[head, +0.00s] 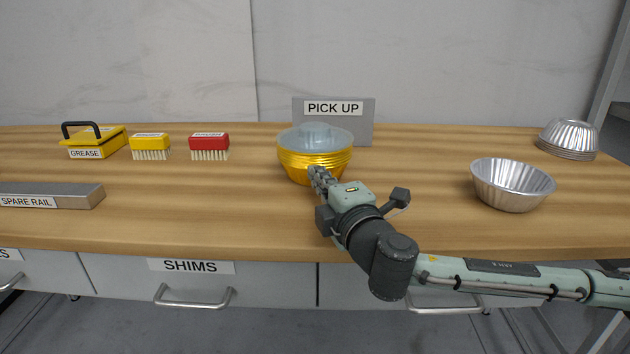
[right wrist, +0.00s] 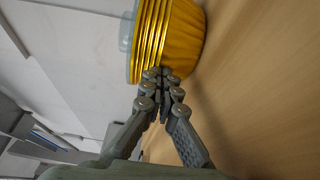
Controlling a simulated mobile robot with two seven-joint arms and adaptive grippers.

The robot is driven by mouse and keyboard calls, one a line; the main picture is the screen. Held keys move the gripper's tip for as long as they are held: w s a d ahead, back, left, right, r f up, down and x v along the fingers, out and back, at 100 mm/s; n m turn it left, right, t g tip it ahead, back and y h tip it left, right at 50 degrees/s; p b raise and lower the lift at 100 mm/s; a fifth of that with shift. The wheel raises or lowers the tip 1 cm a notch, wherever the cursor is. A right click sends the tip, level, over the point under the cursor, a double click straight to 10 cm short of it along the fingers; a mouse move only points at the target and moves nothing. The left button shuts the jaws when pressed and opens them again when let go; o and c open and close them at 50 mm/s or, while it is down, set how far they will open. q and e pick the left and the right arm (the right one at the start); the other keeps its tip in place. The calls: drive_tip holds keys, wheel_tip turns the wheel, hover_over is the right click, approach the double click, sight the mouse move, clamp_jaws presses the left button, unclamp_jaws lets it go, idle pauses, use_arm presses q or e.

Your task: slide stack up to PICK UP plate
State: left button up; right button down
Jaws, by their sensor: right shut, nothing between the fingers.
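A stack of gold fluted cups (head: 315,164) stands upright on the wooden table, with a pale translucent piece (head: 316,136) on top. The grey PICK UP plate (head: 364,126) stands just behind the stack; the stack covers its lower left part. Whether the two touch, I cannot tell. My right gripper (head: 315,174) is shut and empty, with its fingertips at the near side of the stack. In the right wrist view the closed fingertips (right wrist: 161,76) are at the gold stack's side (right wrist: 168,40), touching or nearly so. My left gripper is not in view.
A silver fluted cup (head: 512,186) stands at the right, and an upside-down silver stack (head: 568,139) is behind it. A GREASE box (head: 92,143), yellow brush (head: 150,145), red brush (head: 209,145) and SPARE RAIL bar (head: 50,196) are left. The table between brushes and stack is clear.

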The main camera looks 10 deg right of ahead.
sight(342, 162)
drive_tip(key=w+d, duration=0.4)
drive_tip(key=w, duration=0.1)
drive_tip(key=w+d, duration=0.2)
drive_tip(key=shift+w, duration=0.15)
drive_tip(key=shift+a, duration=0.1)
